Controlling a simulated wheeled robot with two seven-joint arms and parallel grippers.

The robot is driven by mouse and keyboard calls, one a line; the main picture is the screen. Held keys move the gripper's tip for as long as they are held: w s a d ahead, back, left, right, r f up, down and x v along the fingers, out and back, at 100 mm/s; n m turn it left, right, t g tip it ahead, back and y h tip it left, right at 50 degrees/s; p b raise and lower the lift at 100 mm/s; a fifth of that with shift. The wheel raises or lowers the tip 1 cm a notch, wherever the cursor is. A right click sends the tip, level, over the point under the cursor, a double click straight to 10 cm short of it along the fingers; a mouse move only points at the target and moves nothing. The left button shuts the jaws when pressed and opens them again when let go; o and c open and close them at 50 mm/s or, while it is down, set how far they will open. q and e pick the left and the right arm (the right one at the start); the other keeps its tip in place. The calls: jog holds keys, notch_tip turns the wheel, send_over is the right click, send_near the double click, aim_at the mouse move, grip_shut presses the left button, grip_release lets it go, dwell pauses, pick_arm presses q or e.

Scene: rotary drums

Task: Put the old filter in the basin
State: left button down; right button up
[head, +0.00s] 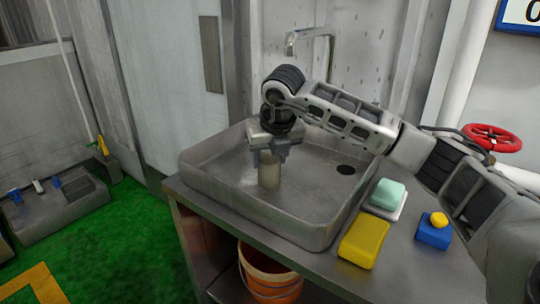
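My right arm reaches in from the right, and its gripper (268,157) points down inside the grey metal basin (212,178). The gripper and wrist hide the filter's top. I cannot tell whether its lower end touches the basin floor. My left gripper is not in view.
The basin sits on a metal counter with a tap (310,36) behind it. A yellow sponge (364,240), a mint-green soap bar (387,193) and a blue block with a yellow knob (434,232) lie right of the basin. An orange bucket (268,278) stands below.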

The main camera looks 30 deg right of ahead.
jog(key=o, duration=0.3)
jog(key=shift+r, duration=0.2)
jog(key=v, duration=1.1)
jog(key=shift+s+r, duration=0.2)
jog(key=shift+r, duration=0.2)
